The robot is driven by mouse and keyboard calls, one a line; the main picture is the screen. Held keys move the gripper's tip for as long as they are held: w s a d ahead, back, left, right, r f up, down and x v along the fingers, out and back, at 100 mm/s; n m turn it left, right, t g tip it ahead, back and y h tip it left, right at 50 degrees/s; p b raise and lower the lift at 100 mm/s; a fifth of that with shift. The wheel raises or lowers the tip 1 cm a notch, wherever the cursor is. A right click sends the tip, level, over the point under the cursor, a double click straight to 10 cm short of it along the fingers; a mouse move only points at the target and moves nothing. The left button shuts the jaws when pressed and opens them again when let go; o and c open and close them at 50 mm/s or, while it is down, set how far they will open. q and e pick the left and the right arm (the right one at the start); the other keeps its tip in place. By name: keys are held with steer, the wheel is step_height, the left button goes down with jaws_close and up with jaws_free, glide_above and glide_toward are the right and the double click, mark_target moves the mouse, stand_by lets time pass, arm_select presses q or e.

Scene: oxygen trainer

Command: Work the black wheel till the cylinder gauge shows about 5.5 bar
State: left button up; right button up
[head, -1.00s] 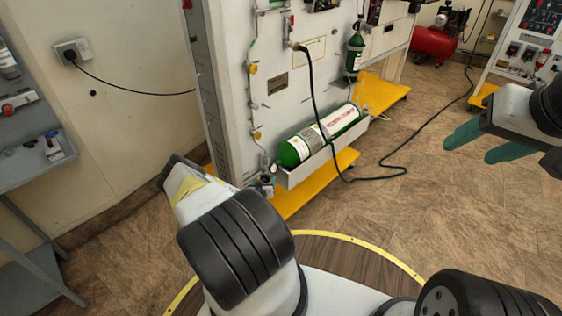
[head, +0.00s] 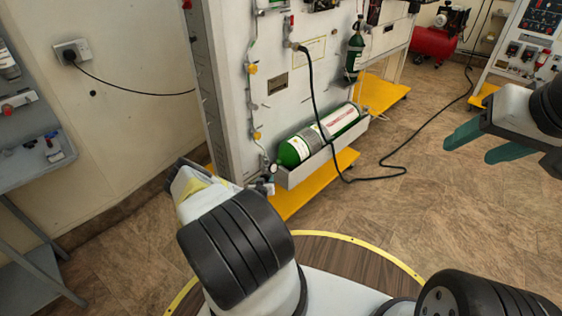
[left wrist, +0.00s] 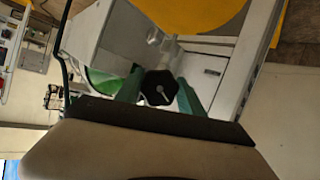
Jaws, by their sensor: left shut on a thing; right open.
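The black wheel (left wrist: 160,87) shows in the left wrist view, between the two green fingers of my left gripper (left wrist: 160,92), which is shut on it. The green cylinder (head: 322,134) lies in a white tray on the trainer. A small round gauge (head: 273,168) shows at its left end in the head view; its reading is too small to tell. In the head view my left arm hides the wheel and the left fingertips. My right gripper (head: 490,143) is open and empty at the right, over bare floor, well apart from the cylinder.
The trainer panel (head: 285,85) stands behind the cylinder on a yellow base (head: 345,162). A black hose (head: 313,90) hangs from the panel and runs along the floor. A grey bench (head: 30,165) stands at the left.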

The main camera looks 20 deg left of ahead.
arm_select(q)
steer(key=m+y, duration=0.2)
steer(key=m, duration=0.1)
steer(key=shift+d+g, duration=0.1)
steer(key=shift+g, duration=0.2)
steer(key=m+y, duration=0.2)
steer(key=m, duration=0.2)
steer(key=shift+r+y, duration=0.1)
steer(key=shift+y, duration=0.2)
steer(key=shift+a, duration=0.2)
stand_by(0.3)
steer(key=o, duration=1.4)
steer(key=shift+c, duration=0.2)
steer(key=v, duration=0.8)
